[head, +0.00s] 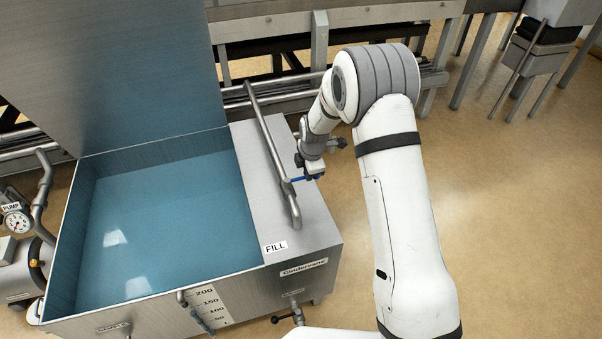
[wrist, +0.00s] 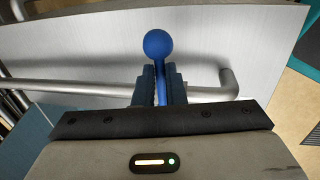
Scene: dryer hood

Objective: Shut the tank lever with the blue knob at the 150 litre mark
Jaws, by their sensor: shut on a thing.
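The blue ball knob (wrist: 158,44) stands just beyond my fingertips in the wrist view, with its blue lever stem between the jaws. My gripper (wrist: 158,80) is shut on this lever. In the head view my gripper (head: 312,170) is at the right side of the tank top, beside the grey pipe (head: 268,140); a bit of the blue lever (head: 300,179) shows there, the rest is hidden. The open tank (head: 70,250) holds blue liquid (head: 165,215). The gauge scale (head: 212,305) on its front shows 200, 150 and 50; I cannot read the exact level.
A FILL label (head: 275,247) sits on the tank's top shelf. The raised lid (head: 110,70) stands at the back left. A pump gauge (head: 17,222) is at far left. A black-handled valve (head: 292,314) juts from the front. Floor at right is clear.

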